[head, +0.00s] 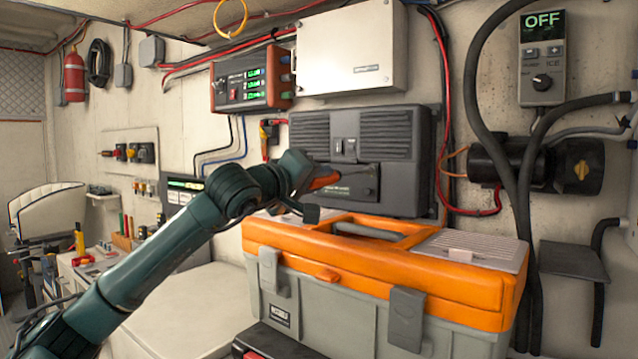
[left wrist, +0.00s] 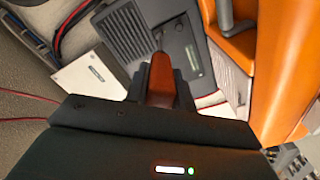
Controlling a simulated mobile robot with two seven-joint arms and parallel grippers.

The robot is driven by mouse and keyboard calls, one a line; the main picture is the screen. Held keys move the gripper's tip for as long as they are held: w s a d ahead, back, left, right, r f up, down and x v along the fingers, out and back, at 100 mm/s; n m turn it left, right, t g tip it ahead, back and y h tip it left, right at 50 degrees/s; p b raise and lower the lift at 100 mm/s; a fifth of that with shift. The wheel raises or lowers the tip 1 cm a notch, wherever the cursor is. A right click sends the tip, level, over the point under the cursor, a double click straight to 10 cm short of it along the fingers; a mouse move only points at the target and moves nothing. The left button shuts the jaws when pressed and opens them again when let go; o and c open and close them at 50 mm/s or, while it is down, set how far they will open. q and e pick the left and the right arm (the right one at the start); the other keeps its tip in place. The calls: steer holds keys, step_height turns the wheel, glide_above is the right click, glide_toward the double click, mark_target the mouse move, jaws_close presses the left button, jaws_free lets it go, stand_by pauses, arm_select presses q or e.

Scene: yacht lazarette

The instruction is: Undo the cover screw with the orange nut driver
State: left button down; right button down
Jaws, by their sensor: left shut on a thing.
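My left gripper (head: 312,184) is shut on the orange handle of the nut driver (head: 326,181). In the left wrist view the handle (left wrist: 161,78) stands between the dark fingers, with its thin shaft pointing away toward the dark grey wall unit. This unit (head: 402,196) has louvred upper panels and a small lower cover (head: 358,188). The driver's end is close to the cover's area; I cannot tell whether it touches. The cover screw is too small or hidden to make out. My right gripper is not in view.
An orange and grey toolbox (head: 340,306) stands just below and in front of the unit, close under my left gripper. A white box (head: 350,50) and a red charger (head: 251,78) hang above. Thick black hoses and a black pump (head: 540,165) are on the right.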

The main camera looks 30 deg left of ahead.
arm_select(q)
steer(key=shift+s, duration=0.25)
steer(key=shift+s+a+b, duration=0.1)
steer(key=shift+s+b, duration=0.35)
steer(key=shift+s, duration=0.15)
steer(key=s+b, duration=0.1)
steer(key=s, duration=0.2)
steer(key=shift+s+a, duration=0.15)
steer(key=shift+s, duration=0.25)
